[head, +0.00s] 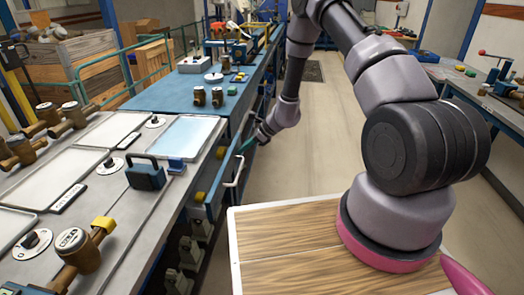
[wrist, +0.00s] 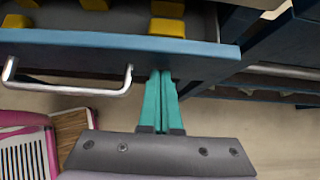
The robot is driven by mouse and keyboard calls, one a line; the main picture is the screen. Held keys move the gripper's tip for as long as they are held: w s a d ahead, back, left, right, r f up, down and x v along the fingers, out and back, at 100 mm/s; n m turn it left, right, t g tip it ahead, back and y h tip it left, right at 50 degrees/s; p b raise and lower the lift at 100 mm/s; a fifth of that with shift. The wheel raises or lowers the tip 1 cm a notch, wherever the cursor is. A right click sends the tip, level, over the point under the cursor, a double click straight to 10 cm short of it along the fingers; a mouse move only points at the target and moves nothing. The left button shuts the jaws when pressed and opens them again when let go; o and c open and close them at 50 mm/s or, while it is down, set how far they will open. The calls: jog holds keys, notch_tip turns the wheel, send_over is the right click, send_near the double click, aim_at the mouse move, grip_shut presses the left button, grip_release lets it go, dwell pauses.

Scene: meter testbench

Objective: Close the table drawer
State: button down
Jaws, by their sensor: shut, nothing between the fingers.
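The table drawer (head: 214,200) is partly open on the aisle side of the left bench, with a pale bar handle (head: 237,171) on its front. In the wrist view, its blue front (wrist: 60,42) crosses the top, and the handle (wrist: 70,90) is left of my fingers. Yellow pieces (wrist: 167,27) lie inside the drawer. My gripper (wrist: 160,72) has its teal fingers together and empty. The tips are at the drawer front, right of the handle; I cannot tell if they touch it. In the head view, my gripper (head: 246,146) is at the drawer's far end.
The bench top (head: 120,200) holds trays, brown meters and a blue clamp-like block (head: 146,172). A blue-topped bench section (head: 170,92) continues behind. The aisle floor (head: 315,125) is clear. Another bench (head: 480,95) stands at the right.

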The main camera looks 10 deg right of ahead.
aim_at(223, 151)
jog(key=a, duration=0.2)
jog(key=w+a, duration=0.1)
jog(key=a, duration=0.2)
jog(key=w+a, duration=0.1)
jog(key=a, duration=0.1)
jog(key=shift+w+a, duration=0.2)
jog(key=shift+w, duration=0.05)
jog(key=shift+a, duration=0.25)
jog(key=shift+a+r, duration=0.1)
jog(key=shift+a, duration=0.05)
